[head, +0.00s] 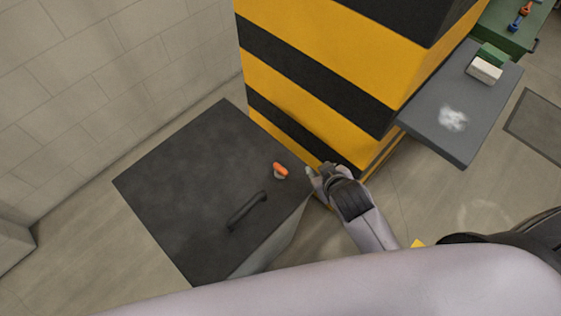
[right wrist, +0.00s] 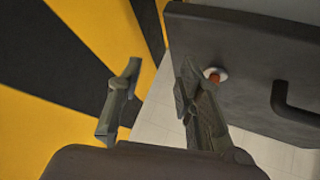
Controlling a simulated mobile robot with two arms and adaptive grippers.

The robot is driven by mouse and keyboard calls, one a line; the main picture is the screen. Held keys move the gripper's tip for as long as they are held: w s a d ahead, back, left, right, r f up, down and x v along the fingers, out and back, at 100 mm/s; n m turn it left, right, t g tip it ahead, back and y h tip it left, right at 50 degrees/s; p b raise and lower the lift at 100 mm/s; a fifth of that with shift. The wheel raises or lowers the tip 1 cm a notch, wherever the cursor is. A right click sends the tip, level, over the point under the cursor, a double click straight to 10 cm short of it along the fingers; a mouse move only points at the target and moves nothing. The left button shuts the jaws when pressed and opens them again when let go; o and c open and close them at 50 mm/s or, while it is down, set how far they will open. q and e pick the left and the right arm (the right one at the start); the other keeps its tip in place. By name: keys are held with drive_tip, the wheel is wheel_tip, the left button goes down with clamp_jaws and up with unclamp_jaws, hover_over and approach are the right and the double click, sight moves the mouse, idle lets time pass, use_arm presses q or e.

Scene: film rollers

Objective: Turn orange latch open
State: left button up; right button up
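The orange latch (head: 281,168) is a small knob on a pale round base, near the right corner of a dark grey panel (head: 190,180). In the right wrist view the latch (right wrist: 214,76) shows just right of the right-hand finger, apart from it as seen there. My right gripper (head: 316,178) is just to the right of the latch in the head view, beside the panel's edge. The right wrist view shows its two fingers (right wrist: 160,78) spread, with nothing between them. My left gripper is in neither view.
A black bar handle (head: 247,210) stands up from the panel near the latch. A yellow-and-black striped block (head: 310,85) rises close behind my right gripper. A grey shelf (head: 455,140) with a pale block (head: 484,70) juts out at the right. A block wall (head: 100,80) is at the left.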

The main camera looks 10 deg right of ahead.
drive_tip(key=w+a+r+n+t+y, duration=0.2)
drive_tip(key=w+a+r+t, duration=0.15)
drive_tip(key=r, duration=0.35)
drive_tip(key=w+a+r+n+t+y, duration=0.1)
drive_tip(key=w+a+r+n+t, duration=0.15)
drive_tip(key=w+r, duration=0.35)
drive_tip(key=w+a+r+n+t+y, duration=0.2)
drive_tip(key=w+a+r+t, duration=0.15)
drive_tip(key=r, duration=0.45)
drive_tip(key=s+a+r+n+g+y, duration=0.2)
drive_tip(key=s+a+r+n+y, duration=0.1)
drive_tip(key=a+r+n+y, duration=0.85)
drive_tip(key=s+a+n+g+y, duration=0.4)
drive_tip(key=s+a+n+g, duration=0.4)
drive_tip(key=n+g, duration=0.4)
drive_tip(key=n+g+h+p, duration=0.3)
drive_tip(key=n+h, duration=0.6)
drive_tip(key=h, duration=1.1)
approach(281, 168)
use_arm(q)
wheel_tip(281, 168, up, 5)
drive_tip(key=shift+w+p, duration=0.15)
drive_tip(key=shift+p, duration=0.8)
use_arm(e)
drive_tip(key=shift+g, duration=0.45)
drive_tip(key=f, duration=0.6)
drive_tip(key=w+f, duration=0.1)
drive_tip(key=f, duration=0.2)
drive_tip(key=shift+a, duration=0.1)
